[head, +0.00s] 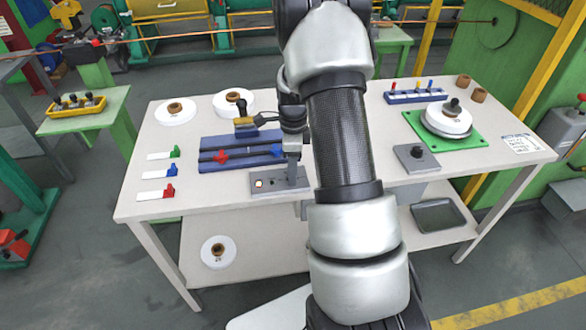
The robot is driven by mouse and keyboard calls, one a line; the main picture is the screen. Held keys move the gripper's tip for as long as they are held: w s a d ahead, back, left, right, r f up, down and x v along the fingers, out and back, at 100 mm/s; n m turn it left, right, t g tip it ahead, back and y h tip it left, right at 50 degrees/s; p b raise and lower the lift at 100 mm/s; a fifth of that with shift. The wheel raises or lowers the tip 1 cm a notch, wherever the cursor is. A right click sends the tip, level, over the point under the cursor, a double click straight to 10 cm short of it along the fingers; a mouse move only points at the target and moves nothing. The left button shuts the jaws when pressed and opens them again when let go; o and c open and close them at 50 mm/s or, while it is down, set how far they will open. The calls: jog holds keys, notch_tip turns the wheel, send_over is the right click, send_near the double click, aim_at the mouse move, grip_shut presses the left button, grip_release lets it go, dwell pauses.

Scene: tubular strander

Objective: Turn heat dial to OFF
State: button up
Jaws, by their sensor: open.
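A low grey plate (266,191) lies near the front edge of the white table. A small glowing orange-white spot (258,184) shows at its left end. My gripper (292,178) points down over the right part of this plate, with its fingers open. The fingers and wrist cover that part, so a heat dial there, its pointer and any markings cannot be made out. I cannot tell whether the fingers touch anything. A second grey block with a dark knob (416,152) stands farther right on the table, apart from my gripper.
White spools (176,112) stand at the back left. A green plate (470,144) bears a spool at the right.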

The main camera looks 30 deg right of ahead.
jog(key=shift+c, duration=0.3)
grip_shut()
